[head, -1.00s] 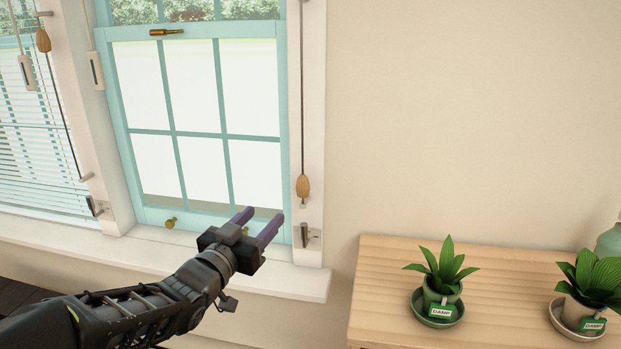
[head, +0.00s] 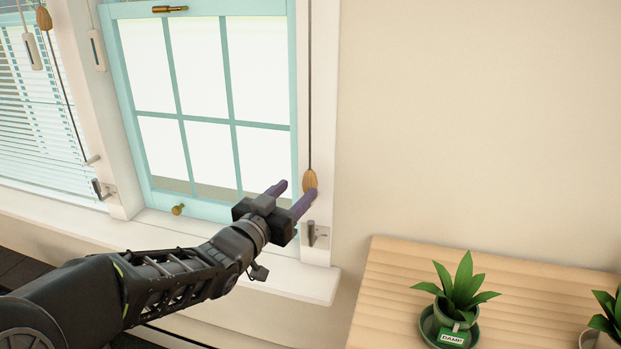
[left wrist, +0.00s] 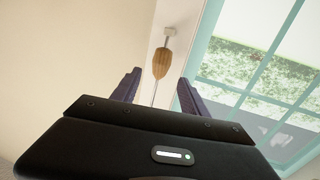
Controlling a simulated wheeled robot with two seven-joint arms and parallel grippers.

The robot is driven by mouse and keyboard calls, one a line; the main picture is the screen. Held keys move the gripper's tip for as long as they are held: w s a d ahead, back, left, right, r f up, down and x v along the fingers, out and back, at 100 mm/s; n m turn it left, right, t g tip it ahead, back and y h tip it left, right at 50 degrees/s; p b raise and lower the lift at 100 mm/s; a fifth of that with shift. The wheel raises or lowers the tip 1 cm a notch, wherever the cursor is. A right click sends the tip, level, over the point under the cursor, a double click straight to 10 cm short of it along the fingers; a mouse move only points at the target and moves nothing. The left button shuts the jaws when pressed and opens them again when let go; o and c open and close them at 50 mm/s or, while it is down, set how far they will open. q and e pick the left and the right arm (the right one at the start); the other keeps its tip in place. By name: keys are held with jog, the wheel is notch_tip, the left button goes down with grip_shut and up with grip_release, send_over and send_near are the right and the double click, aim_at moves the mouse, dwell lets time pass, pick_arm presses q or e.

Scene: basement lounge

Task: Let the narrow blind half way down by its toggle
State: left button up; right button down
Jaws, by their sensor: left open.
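A wooden toggle (head: 310,180) hangs on a dark cord (head: 309,90) along the white right-hand frame of the narrow window (head: 205,110). The narrow window's visible panes are uncovered, and its blind is not in view. My left gripper (head: 294,193) is open, its purple fingers pointing at the toggle, one fingertip overlapping its lower part in the head view. In the left wrist view the toggle (left wrist: 163,63) shows beyond and between the two spread fingers (left wrist: 158,90), not gripped. My right gripper is not in view.
A metal cleat (head: 315,235) is on the frame below the toggle. At left, a slatted blind (head: 35,130) covers another window, with its own wooden toggle (head: 44,18). A wooden table (head: 390,290) with potted plants (head: 457,290) stands at the lower right. The wall is bare.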

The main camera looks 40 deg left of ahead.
aim_at(306, 182)
pick_arm(q)
jog(key=w, duration=0.4)
jog(key=w+a, duration=0.1)
jog(key=w, duration=0.2)
grip_shut()
dwell(0.5)
dwell(0.9)
